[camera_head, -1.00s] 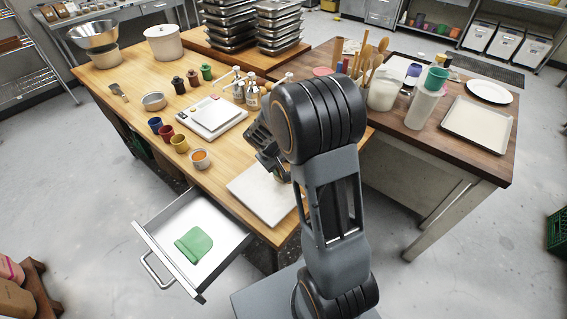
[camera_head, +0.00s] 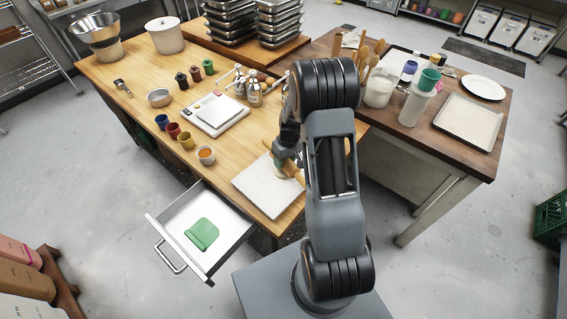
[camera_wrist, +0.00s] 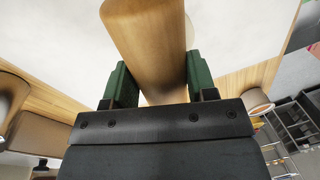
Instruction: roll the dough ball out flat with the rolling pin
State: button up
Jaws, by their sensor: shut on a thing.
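My gripper (camera_wrist: 152,85) is shut on the wooden rolling pin (camera_wrist: 150,45), which runs between its green finger pads in the wrist view. In the head view the rolling pin (camera_head: 273,150) shows above the pale board (camera_head: 258,190), partly hidden by my arm. A pale round lump, likely the dough ball (camera_head: 289,171), sits beneath the pin toward the board's far right corner. Its cream edge (camera_wrist: 186,40) shows beside the pin in the wrist view, mostly hidden by the pin. I cannot tell whether pin and dough touch.
Small coloured cups (camera_head: 172,130), an orange-filled cup (camera_head: 206,155) and a scale (camera_head: 217,113) stand left of the board. An open drawer (camera_head: 230,236) with a green cloth (camera_head: 202,233) juts out below. Bottles (camera_head: 254,92) stand behind the board.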

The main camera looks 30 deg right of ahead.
jog(key=shift+f, duration=0.15)
jog(key=shift+s+a+h+p, duration=0.15)
jog(key=shift+a+h+p, duration=0.15)
jog(key=shift+h+p, duration=0.1)
jog(key=shift+a+f+t+h+b, duration=0.15)
jog(key=shift+h+b, duration=0.45)
jog(key=shift+a+f+t+h+b, duration=0.15)
jog(key=shift+h+b, duration=0.4)
jog(key=shift+h, duration=0.05)
jog(key=h+b, duration=0.1)
jog(key=b, duration=0.3)
jog(key=a+h+b, duration=0.1)
jog(key=h+b, duration=0.1)
jog(key=b, duration=0.2)
jog(key=shift+t+h+b, duration=0.3)
jog(key=shift+h+b, duration=0.1)
jog(key=shift+b, duration=0.3)
jog(key=shift+a+r+b, duration=0.1)
jog(key=shift+r+b, duration=0.15)
jog(key=shift+b, duration=0.05)
jog(key=shift+r, duration=0.1)
